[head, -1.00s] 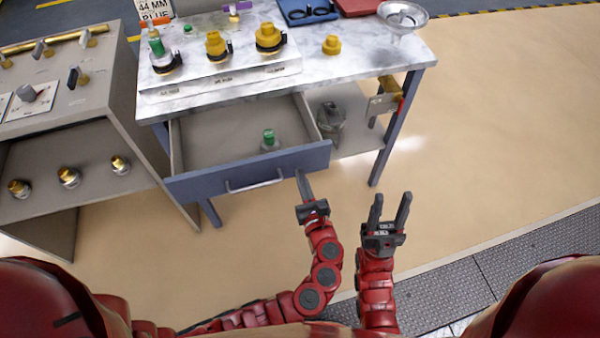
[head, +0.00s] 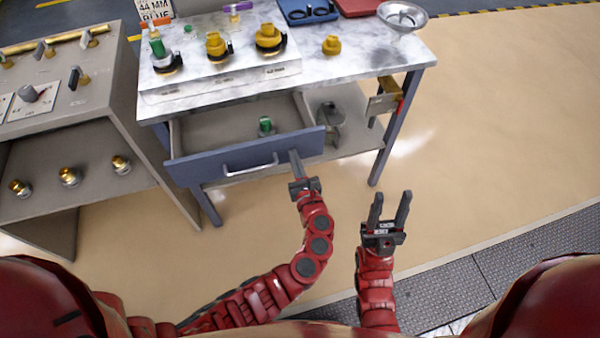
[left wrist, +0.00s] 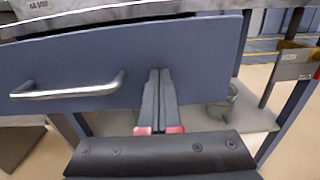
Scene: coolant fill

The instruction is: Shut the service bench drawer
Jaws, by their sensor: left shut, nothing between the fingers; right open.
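The service bench drawer (head: 210,162) is partly open below the marble-like bench top, with a silver bar handle (head: 250,167) on its blue front. A green-capped bottle (head: 265,126) stands inside it. My left gripper (head: 294,156) is shut and empty, its fingertips at the drawer front, right of the handle. In the left wrist view the shut fingers (left wrist: 158,75) lie against or just before the blue front (left wrist: 190,55); exact contact is hard to tell. My right gripper (head: 390,196) is open and empty, right of the left one, clear of the bench.
The bench top (head: 350,65) holds a metal block with yellow and green-capped fittings, a loose yellow fitting (head: 332,45) and a metal bowl (head: 402,16). A grey cabinet (head: 95,140) stands close at the left. The floor at right is clear.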

